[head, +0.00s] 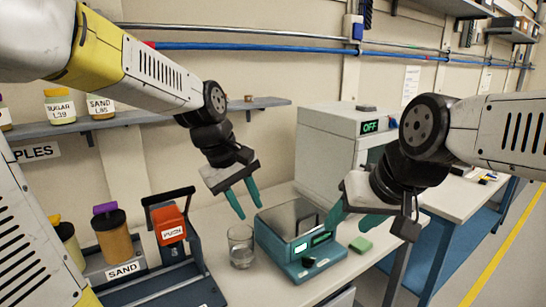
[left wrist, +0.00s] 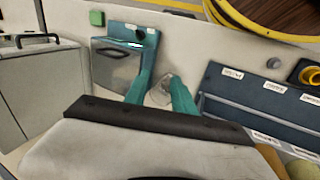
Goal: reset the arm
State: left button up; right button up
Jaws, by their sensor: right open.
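My left gripper (head: 248,211) is open and empty, pointing down above the bench near a clear glass (head: 241,246) and a teal balance (head: 300,240). In the left wrist view its two teal fingers (left wrist: 162,88) are apart, and the glass (left wrist: 162,90) shows beyond and between them. The balance (left wrist: 122,62) is up and to the left there. My right gripper (head: 352,222) is open at the right side of the balance, its teal fingers apart. I see nothing between them, though the wrist partly hides that area.
An orange press (head: 172,232) and a sand jar (head: 112,238) stand at the left. A green block (head: 361,245) lies right of the balance. A grey box with an OFF display (head: 330,150) stands behind. A shelf (head: 270,103) runs along the wall; a yellow line (head: 500,250) marks the floor.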

pick_arm(q)
jog(key=s+a+r+m+t+y, duration=0.1)
jog(key=s+a+r+m+t, duration=0.1)
jog(key=s+a+m, duration=0.5)
jog(key=shift+s+a+r+t, duration=0.35)
jog(key=shift+s+a+t, duration=0.45)
jog(key=shift+s, duration=1.05)
